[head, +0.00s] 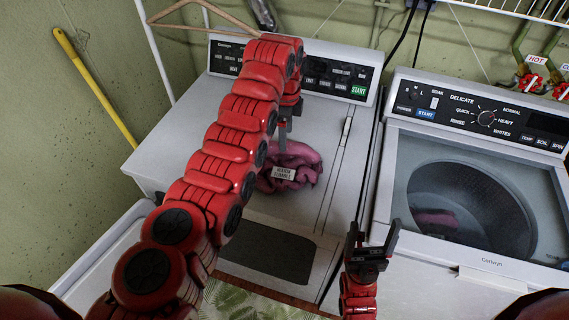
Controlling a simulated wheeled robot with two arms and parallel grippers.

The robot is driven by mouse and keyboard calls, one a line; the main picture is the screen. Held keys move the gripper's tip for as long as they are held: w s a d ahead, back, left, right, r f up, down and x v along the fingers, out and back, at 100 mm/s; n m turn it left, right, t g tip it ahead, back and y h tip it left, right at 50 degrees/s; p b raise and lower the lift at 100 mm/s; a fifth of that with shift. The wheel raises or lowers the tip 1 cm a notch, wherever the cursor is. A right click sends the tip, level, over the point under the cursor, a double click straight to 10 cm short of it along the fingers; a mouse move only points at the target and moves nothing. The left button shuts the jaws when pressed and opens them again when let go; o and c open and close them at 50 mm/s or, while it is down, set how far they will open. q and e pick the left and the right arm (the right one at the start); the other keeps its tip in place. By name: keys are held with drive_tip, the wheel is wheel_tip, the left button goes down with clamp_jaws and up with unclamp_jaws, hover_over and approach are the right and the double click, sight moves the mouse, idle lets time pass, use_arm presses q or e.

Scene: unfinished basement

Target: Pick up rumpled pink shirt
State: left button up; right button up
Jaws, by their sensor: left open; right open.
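The rumpled pink shirt (300,165) lies in a heap on top of the white dryer (170,150) at left, with a small white label on it. My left arm reaches across the dryer from the lower left. My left gripper (283,143) points down at the shirt's upper edge; its jaws are open, but how the fingers sit against the cloth is hard to see. The arm hides part of the shirt's left side. My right gripper (372,240) is open and empty, pointing up in front of the gap between the two machines.
A washer (385,195) with a clear lid stands at right, with a pink cloth (436,219) visible inside. A wooden hanger (200,18) hangs at the upper left. A yellow pole (95,88) leans on the left wall. Control panels rise behind both machine tops.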

sight(285, 161)
use_arm(q)
drive_tip(key=shift+f+p, duration=0.15)
drive_tip(key=shift+p, duration=0.15)
wheel_tip(285, 161, down, 2)
drive_tip(key=shift+w+d+f+p, duration=0.1)
drive_tip(key=shift+w+f+p, duration=0.05)
drive_tip(key=shift+p, duration=0.8)
drive_tip(key=shift+w+f, duration=0.1)
drive_tip(key=shift+f, duration=1.2)
clamp_jaws()
